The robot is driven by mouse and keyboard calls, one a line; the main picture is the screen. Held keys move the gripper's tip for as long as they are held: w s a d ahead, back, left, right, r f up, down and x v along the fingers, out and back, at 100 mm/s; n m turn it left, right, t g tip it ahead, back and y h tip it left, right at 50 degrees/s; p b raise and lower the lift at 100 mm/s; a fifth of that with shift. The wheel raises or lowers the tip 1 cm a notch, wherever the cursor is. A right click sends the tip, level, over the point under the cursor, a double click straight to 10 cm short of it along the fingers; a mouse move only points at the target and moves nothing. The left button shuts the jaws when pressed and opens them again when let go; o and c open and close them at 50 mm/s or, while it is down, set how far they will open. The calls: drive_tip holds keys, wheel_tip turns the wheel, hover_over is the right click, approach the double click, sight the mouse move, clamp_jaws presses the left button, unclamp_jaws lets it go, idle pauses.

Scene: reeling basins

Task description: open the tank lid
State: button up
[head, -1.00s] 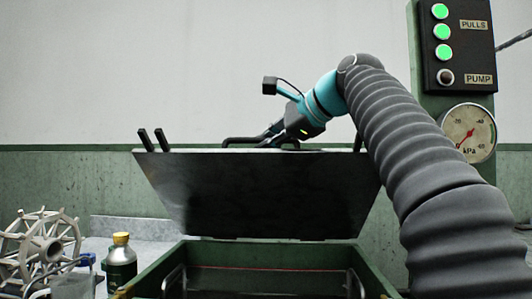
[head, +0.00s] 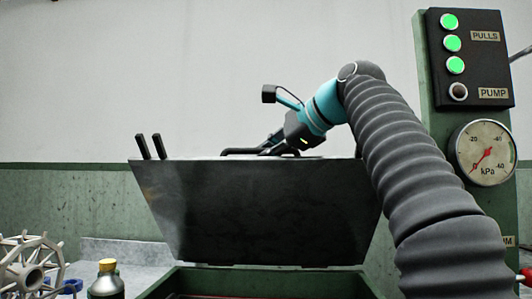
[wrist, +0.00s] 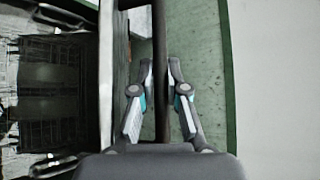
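The tank lid (head: 255,212) stands raised on its hinge edge at the back of the green tank (head: 215,282), its dark underside facing the head camera. Its top looks wider than its bottom. My gripper (head: 262,148) is behind the lid's top edge, partly hidden by it. In the wrist view the lid (wrist: 106,75) is seen edge-on at left, and a dark handle bar (wrist: 161,45) runs between the two fingers of my gripper (wrist: 160,80). The fingertips lie close against both sides of the bar, closed on it.
A gauge (head: 486,152) and a panel with green lights (head: 470,60) are on the green post at right. A bottle with a yellow cap (head: 107,280) and a pale spoked reel (head: 30,265) stand at lower left. The wall behind is plain.

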drive_tip(key=o, duration=0.4)
drive_tip(key=shift+o, duration=0.2)
drive_tip(key=shift+v, duration=2.75)
drive_tip(key=s+d, duration=0.7)
drive_tip(key=d, duration=0.1)
drive_tip(key=shift+s+d, duration=0.35)
